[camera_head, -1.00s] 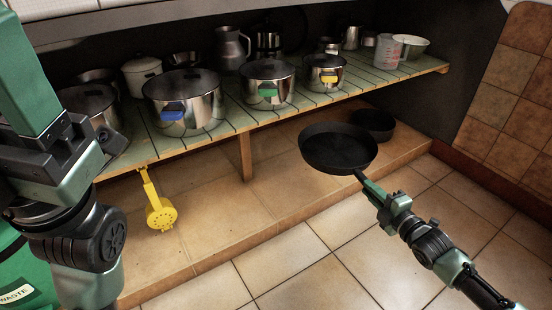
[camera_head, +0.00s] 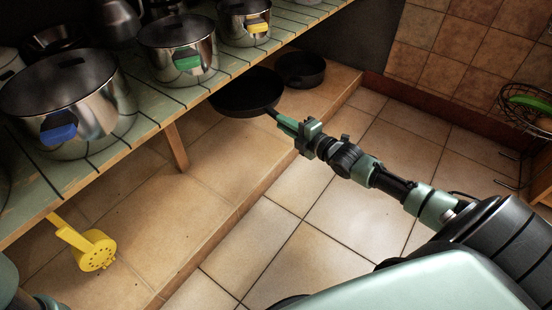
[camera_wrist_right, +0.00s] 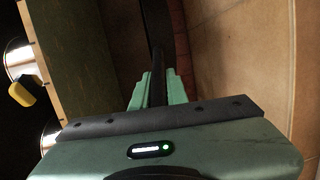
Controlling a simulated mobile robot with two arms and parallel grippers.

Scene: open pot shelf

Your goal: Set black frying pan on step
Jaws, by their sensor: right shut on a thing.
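My right gripper (camera_head: 287,123) is shut on the handle of the black frying pan (camera_head: 246,98). The pan is over the tiled step (camera_head: 205,165), by the front edge of the shelf, which seems to hide part of its far rim. I cannot tell whether its base touches the step. In the right wrist view the dark handle (camera_wrist_right: 156,60) runs between the green fingers (camera_wrist_right: 158,90). My left gripper is out of view; only a bit of my left arm shows at the lower left.
A smaller dark pan (camera_head: 302,70) stands on the step behind the frying pan. The slatted shelf (camera_head: 150,118) above bears several steel pots. A wire basket (camera_head: 530,105) is at the right.

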